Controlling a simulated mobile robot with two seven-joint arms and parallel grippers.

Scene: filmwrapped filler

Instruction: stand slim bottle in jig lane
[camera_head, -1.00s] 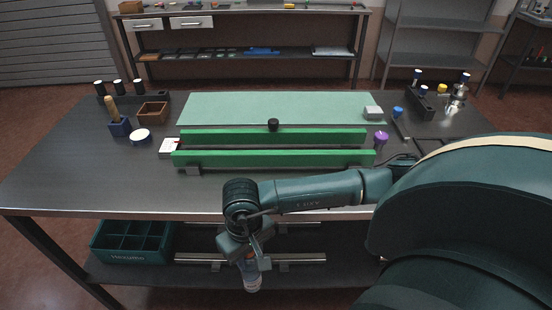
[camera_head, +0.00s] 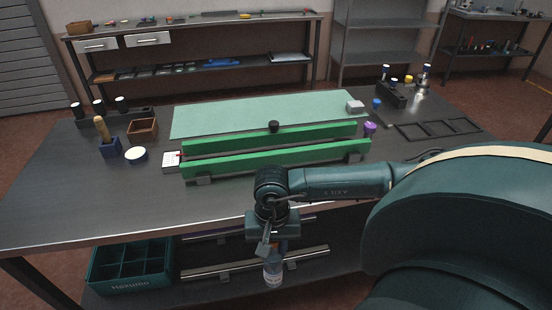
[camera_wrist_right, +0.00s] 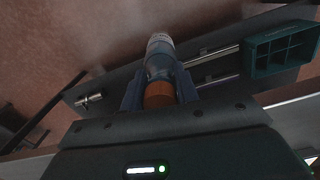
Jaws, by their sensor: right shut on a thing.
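The slim bottle (camera_head: 273,272) is a clear bluish bottle hanging roughly upright below my right gripper (camera_head: 270,250). In the right wrist view, the bottle (camera_wrist_right: 160,57) has an orange cap end between the two fingers of the gripper (camera_wrist_right: 159,90), which is shut on it. The jig has a back green rail (camera_head: 310,132) and a front green rail (camera_head: 275,162), with a narrow lane between them on the table. The bottle is in front of the table's near edge, below the tabletop and apart from the jig. My left gripper is not in view.
The grey table (camera_head: 70,215) has a green mat (camera_head: 250,108) behind the rails. A blue holder (camera_head: 109,149), a wooden box (camera_head: 142,130) and a white-topped round tin (camera_head: 136,155) stand left. A teal crate (camera_head: 130,268) sits on the lower shelf. The front-left tabletop is clear.

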